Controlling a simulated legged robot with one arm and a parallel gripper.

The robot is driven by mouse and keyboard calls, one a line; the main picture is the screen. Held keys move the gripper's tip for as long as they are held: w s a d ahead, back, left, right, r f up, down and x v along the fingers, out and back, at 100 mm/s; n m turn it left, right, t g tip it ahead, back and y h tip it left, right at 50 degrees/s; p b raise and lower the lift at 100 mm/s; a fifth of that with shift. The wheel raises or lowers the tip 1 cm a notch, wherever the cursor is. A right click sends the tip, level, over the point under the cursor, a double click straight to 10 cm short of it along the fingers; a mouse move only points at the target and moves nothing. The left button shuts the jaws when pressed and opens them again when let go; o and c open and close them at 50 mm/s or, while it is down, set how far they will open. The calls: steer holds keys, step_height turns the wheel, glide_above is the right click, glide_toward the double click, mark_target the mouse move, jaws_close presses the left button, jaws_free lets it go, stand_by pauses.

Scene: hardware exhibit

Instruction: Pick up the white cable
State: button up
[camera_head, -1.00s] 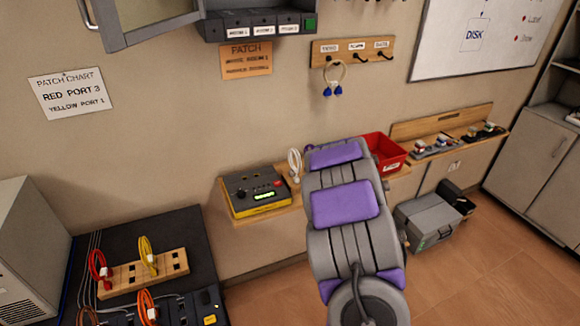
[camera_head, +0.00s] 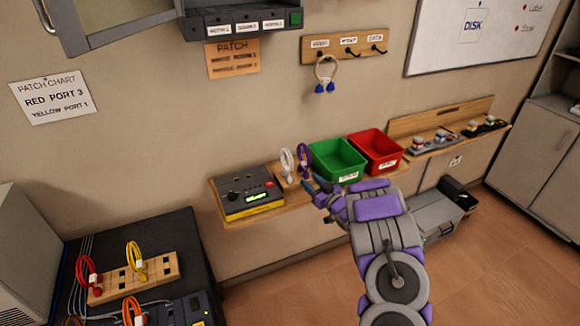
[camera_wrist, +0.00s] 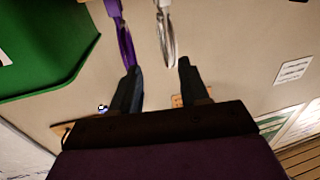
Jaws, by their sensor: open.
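The white cable (camera_head: 287,163) is a coiled loop standing upright on a small wooden holder on the wall shelf, right of the tester box. It also shows in the wrist view (camera_wrist: 166,40). The purple cable (camera_head: 304,157) stands just right of it and shows in the wrist view (camera_wrist: 122,40). My gripper (camera_head: 318,189) is open and empty, in front of the shelf and right of both cables in the head view. In the wrist view, the white cable appears between my fingertips (camera_wrist: 158,66), beyond them; the purple cable lines up with the left fingertip.
A green bin (camera_head: 337,160) and a red bin (camera_head: 376,152) stand right of the cables. The tester box (camera_head: 248,196) is to the left. A rack (camera_head: 115,284) with red and yellow cables is at lower left. A grey case (camera_head: 448,216) sits on the floor.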

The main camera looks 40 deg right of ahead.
mark_target(291, 169)
steer(key=w+a, duration=0.1)
steer(key=w, duration=0.2)
steer(key=w+b, duration=0.1)
steer(key=w, duration=0.3)
steer(key=w+a+r+b, duration=0.1)
steer(key=w, duration=0.2)
steer(key=shift+w+a, duration=0.35)
steer(key=shift+w, duration=0.05)
steer(key=shift+d+f, duration=0.15)
steer(key=shift+d, duration=0.5)
steer(key=shift+d+f, duration=0.15)
steer(key=shift+d, duration=0.45)
steer(key=c, duration=0.3)
steer(key=shift+c, duration=0.8)
steer(key=shift+a, duration=0.25)
steer(key=shift+c, duration=0.9)
steer(key=shift+a+r, duration=0.25)
steer(key=shift+a, duration=0.4)
jaws_close()
